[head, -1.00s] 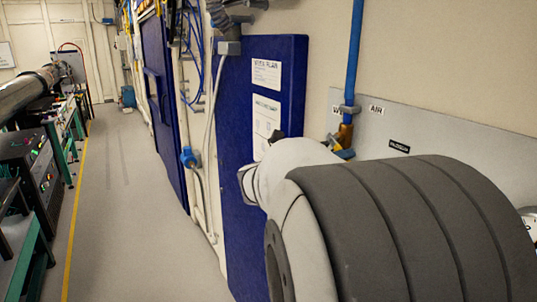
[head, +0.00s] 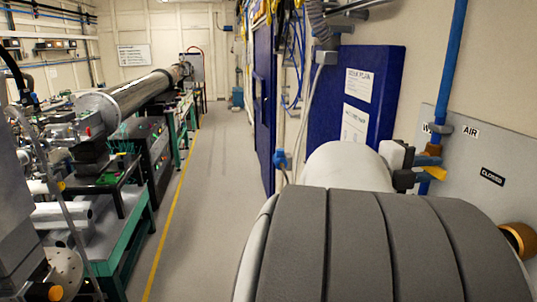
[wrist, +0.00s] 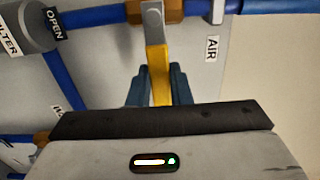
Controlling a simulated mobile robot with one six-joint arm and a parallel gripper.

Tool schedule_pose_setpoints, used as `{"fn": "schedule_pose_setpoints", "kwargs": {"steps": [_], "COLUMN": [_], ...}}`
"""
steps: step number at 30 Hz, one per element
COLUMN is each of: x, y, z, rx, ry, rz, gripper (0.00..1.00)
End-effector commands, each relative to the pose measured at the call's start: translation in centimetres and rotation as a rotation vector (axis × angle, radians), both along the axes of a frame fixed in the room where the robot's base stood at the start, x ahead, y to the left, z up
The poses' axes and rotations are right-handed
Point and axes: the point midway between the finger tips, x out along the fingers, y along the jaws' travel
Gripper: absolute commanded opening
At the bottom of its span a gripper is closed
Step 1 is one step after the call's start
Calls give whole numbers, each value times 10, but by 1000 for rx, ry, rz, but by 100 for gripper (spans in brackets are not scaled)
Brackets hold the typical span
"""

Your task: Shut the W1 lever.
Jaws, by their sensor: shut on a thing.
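In the wrist view, my gripper (wrist: 158,85) has its two blue-grey fingers closed on a yellow lever (wrist: 158,60), one finger on each side. The lever stands out from an orange-brown valve body on a blue pipe (wrist: 100,15), across the pipe's line. In the head view, my gripper (head: 428,166) is at the yellow lever (head: 434,150), just below the valve on the upright blue pipe (head: 452,70). A label starting with W (head: 428,128) is partly hidden by the pipe. I cannot read the rest of it.
An AIR label (head: 471,132) and a CLOSED sign (head: 492,176) are on the grey wall panel (head: 500,150). A blue door (head: 390,80) stands left of it. An OPEN label (wrist: 54,25) shows in the wrist view. The aisle floor (head: 215,200) is clear.

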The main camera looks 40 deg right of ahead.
Motion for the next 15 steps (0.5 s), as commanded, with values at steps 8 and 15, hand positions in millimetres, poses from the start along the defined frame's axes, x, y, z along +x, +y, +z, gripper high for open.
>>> {"fn": "schedule_pose_setpoints", "kwargs": {"steps": [8, 15], "x": [-7, -8], "y": [-6, -7], "z": [7, 7], "rx": [-6, -7], "ry": [14, 15], "rz": [-15, -18], "gripper": [0, 23]}}
